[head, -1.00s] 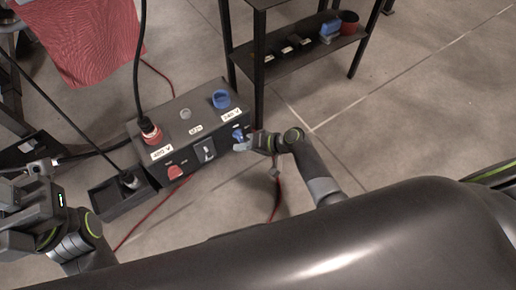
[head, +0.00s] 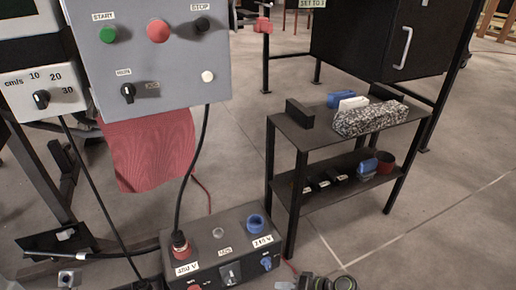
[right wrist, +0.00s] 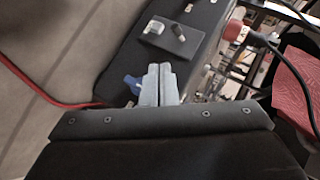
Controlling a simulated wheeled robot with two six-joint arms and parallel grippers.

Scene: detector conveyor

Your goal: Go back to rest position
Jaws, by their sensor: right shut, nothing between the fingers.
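My right gripper (head: 288,285) shows at the bottom edge of the head view, in front of the power box (head: 208,262). In the right wrist view its two pale fingers (right wrist: 159,72) are together, with nothing between them. A blue switch or socket (right wrist: 132,84) on the box is just left of the fingers; I cannot tell whether they touch it. The same blue part shows in the head view (head: 266,263). A small part of my left gripper (head: 68,279) shows at the bottom left, too cut off to read its jaws.
A grey control panel (head: 136,70) with buttons stands at the upper left. A black shelf (head: 290,128) right of the box carries a speckled block (head: 370,119) and small parts. A red plug (head: 180,247) and black cable rise from the box. Floor at the right is clear.

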